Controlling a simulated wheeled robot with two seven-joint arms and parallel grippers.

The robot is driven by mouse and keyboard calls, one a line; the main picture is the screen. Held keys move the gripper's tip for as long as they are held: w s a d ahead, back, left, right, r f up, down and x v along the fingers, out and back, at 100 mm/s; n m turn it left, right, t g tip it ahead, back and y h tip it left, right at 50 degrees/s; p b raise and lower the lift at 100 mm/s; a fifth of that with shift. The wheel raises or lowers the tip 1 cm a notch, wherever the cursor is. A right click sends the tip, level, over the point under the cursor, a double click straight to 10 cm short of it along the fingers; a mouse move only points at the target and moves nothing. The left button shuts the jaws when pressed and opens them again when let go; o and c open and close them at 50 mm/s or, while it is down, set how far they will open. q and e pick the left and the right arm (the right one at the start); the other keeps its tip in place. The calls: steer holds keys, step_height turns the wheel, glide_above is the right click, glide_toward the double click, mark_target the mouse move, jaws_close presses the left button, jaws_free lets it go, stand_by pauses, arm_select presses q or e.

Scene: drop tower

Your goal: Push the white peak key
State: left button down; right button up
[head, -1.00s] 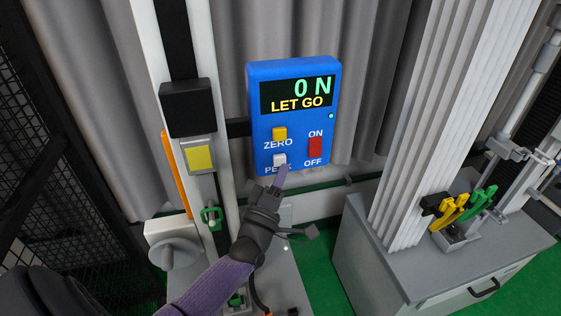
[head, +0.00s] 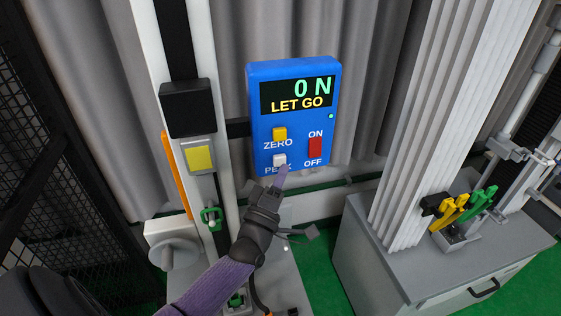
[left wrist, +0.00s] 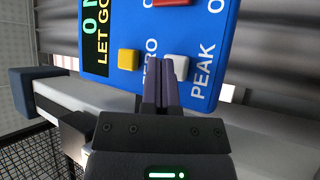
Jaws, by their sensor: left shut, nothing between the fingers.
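The white peak key (head: 279,160) is on the lower left of the blue readout box (head: 259,110), above the PEAK label. It also shows in the left wrist view (left wrist: 176,66), just beyond and to the right of the fingertips. My left gripper (head: 283,169) is shut and empty, its purple fingers pointing up at the box just below the key. The fingertips partly cover the PEAK label. Whether they touch the key or the box I cannot tell. The display reads 0 N and LET GO. My right gripper is not in view.
The yellow ZERO key (head: 279,134) sits right above the white key, and the red ON/OFF switch (head: 315,147) is to its right. A white column (head: 147,40) with a black block (head: 187,108) stands left of the box. A grey cabinet (head: 420,280) stands at right.

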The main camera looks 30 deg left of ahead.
arm_select(q)
steer(key=shift+w+a, duration=0.1)
stand_by(0.5)
steer(key=shift+w+a, duration=0.2)
steer(key=shift+a, duration=0.05)
steer(key=shift+w+a+b, duration=0.3)
steer(key=shift+a+b, duration=0.05)
steer(key=shift+b, duration=0.25)
stand_by(0.5)
steer(key=shift+s+d+p, duration=0.55)
steer(key=shift+s+d, duration=0.05)
steer(key=shift+d, duration=0.1)
steer(key=shift+d, duration=0.1)
steer(key=shift+s+d+p, duration=1.15)
steer(key=shift+s+d, duration=0.5)
steer(key=shift+d, duration=0.15)
